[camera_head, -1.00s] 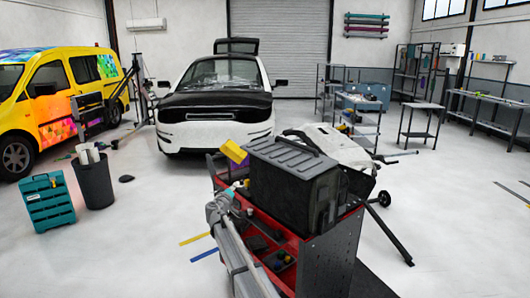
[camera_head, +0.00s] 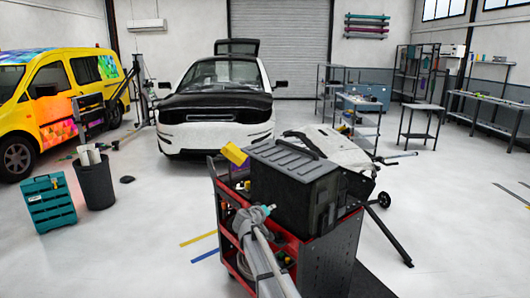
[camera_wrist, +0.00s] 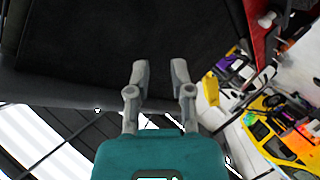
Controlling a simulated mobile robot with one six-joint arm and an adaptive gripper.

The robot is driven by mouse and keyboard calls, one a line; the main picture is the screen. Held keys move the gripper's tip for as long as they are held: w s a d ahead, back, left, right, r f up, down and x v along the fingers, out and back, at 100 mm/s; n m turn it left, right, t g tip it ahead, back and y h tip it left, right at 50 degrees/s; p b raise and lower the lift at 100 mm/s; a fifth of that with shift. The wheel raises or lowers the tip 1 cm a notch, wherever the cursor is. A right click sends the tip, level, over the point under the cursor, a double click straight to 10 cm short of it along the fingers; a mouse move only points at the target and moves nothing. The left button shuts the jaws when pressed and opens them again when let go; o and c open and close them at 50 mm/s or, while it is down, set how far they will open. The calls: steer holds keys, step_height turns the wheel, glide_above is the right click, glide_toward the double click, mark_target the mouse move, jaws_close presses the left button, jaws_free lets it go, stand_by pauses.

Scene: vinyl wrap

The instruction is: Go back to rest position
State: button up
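My arm reaches in from the bottom of the head view, and its end is in front of the red and black tool cart (camera_head: 318,262). In the wrist view my gripper (camera_wrist: 158,72) has its two grey fingers apart with nothing held between them. A dark surface, probably the black case (camera_head: 290,185), fills the view beyond the fingertips. In the head view the fingers are too small to make out. The black case sits on top of the cart. A yellow object (camera_head: 234,154) stands at the cart's left rear corner.
A white and black car (camera_head: 215,130) stands behind the cart, a colourful yellow van (camera_head: 45,95) at left. A teal case (camera_head: 48,205) and dark bin (camera_head: 95,182) are on the floor at left. Floor left of the cart is mostly clear.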

steer(key=s+d+f+m+g+y+p, duration=0.1)
steer(key=s+d+f+m+g, duration=0.2)
steer(key=s+d, duration=0.5)
steer(key=s+d+f+g+p, duration=0.25)
steer(key=s+d+g, duration=0.3)
steer(key=s, duration=0.55)
steer(key=s+d+f+g+y, duration=0.1)
steer(key=s+g+y, duration=0.1)
steer(key=s, duration=0.8)
steer(key=s+f+g+y+p, duration=0.1)
steer(key=s+y, duration=0.3)
steer(key=s, duration=0.6)
steer(key=shift+d+f+g, duration=0.35)
steer(key=shift+g, duration=0.4)
steer(key=shift+s, duration=0.25)
